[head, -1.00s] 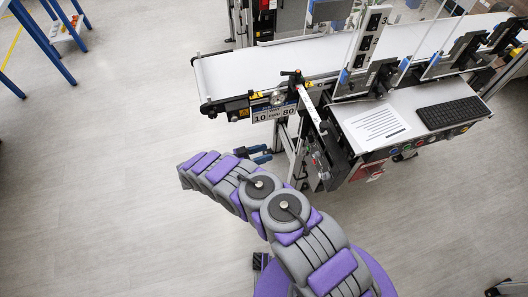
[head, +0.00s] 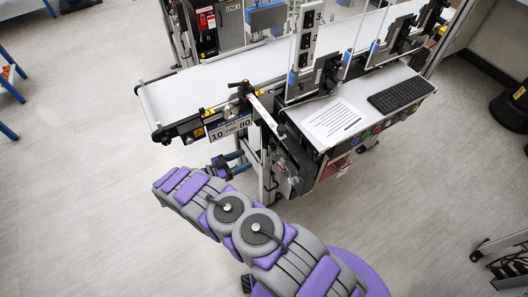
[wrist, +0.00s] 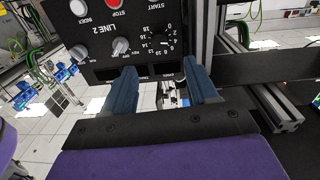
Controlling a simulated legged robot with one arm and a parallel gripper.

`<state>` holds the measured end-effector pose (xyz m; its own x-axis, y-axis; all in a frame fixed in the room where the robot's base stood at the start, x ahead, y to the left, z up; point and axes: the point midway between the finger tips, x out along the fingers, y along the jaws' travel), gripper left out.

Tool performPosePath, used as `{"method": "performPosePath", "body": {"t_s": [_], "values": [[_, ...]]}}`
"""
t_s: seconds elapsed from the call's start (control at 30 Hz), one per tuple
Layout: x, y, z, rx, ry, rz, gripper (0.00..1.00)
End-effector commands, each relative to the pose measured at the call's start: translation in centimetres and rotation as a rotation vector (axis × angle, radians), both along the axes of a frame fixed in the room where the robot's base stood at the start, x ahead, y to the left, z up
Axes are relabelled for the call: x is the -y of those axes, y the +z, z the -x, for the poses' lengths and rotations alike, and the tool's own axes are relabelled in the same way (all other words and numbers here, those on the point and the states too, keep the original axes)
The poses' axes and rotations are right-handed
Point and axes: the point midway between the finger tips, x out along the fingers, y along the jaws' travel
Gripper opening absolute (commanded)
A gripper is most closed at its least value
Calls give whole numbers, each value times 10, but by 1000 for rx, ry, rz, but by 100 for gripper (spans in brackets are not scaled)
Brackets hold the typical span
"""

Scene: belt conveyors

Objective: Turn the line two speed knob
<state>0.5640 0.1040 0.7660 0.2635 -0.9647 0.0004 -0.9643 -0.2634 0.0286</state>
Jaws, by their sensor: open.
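The black LINE 2 control panel (wrist: 92,30) is ahead of my gripper in the wrist view, its lettering upside down. The speed knob (wrist: 160,40) is dark, inside a ring of white numbers, and its pointer is hard to make out. My gripper (wrist: 158,66) is open and empty. Its two blue fingers straddle the line of the speed knob just below the dial, and I see no contact. In the head view my gripper (head: 246,161) is by the conveyor's near end, and the panel's face cannot be made out.
A grey selector knob (wrist: 121,46), another grey knob (wrist: 78,52) and a red STOP button (wrist: 115,3) share the panel. The white belt conveyor (head: 180,97) has a side shelf with a keyboard (head: 400,95) and a paper sheet (head: 333,122).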

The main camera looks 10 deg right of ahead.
Motion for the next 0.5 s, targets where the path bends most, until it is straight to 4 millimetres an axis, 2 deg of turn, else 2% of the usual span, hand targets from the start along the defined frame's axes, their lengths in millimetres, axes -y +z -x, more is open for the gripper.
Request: {"method": "performPosePath", "body": {"t_s": [0.03, 0.3, 0.5], "values": [[11, 0, -2, -3, -4, 4, 58], [61, -1, -15, -4, -3, 4, 58], [87, -1, -23, -1, -2, 1, 58]]}}
